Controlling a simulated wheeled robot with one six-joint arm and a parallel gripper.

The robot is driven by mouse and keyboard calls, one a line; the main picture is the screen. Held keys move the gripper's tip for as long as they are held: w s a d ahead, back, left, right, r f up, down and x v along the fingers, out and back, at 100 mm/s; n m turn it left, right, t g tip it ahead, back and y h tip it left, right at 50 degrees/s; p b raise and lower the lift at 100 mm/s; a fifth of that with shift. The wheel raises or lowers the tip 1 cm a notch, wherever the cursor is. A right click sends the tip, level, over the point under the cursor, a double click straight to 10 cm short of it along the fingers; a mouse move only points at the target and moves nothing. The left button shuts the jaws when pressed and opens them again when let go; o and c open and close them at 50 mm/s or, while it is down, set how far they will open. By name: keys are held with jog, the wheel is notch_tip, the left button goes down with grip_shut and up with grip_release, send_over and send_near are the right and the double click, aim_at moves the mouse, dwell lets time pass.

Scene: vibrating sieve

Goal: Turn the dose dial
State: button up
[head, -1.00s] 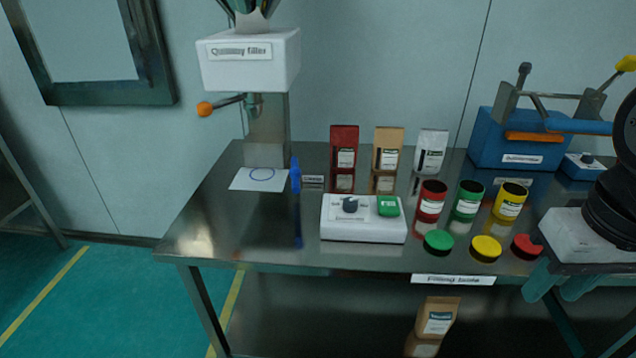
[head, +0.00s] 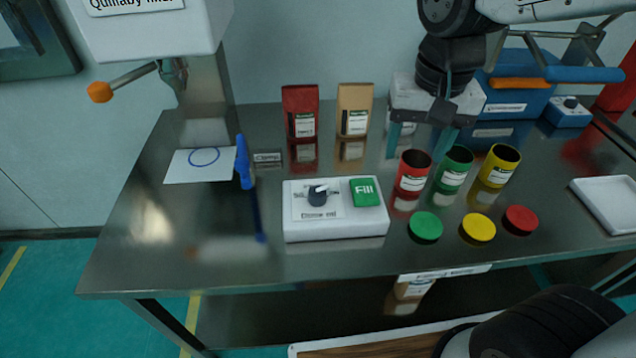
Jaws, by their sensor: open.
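The dose dial (head: 317,196) is a dark round knob with a light pointer mark, on the left part of a white control box (head: 334,227). A green Fill button (head: 365,192) sits to its right on the same box. My gripper (head: 418,150) hangs down in the head view, right of and behind the box, above the table near the red can. Its two greenish fingers are apart with nothing between them. It is clear of the dial. The exact dose setting is too small to read.
Red, green and yellow open cans (head: 455,168) stand to the right, with matching lids (head: 478,229) in front. Red and tan bags (head: 354,110) stand behind the box.

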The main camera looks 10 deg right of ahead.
jog(key=w+a+f+m, duration=0.1)
jog(key=w+a+f, duration=0.35)
jog(key=a, duration=0.25)
jog(key=m, duration=0.2)
send_over(317, 191)
jog(key=shift+g, duration=0.4)
notch_tip(317, 191, down, 5)
jog(key=shift+d+r, duration=0.15)
jog(key=shift+r, duration=0.05)
jog(key=shift+f, duration=0.35)
notch_tip(317, 191, down, 7)
jog(key=shift+f, duration=0.15)
jog(key=c, duration=1)
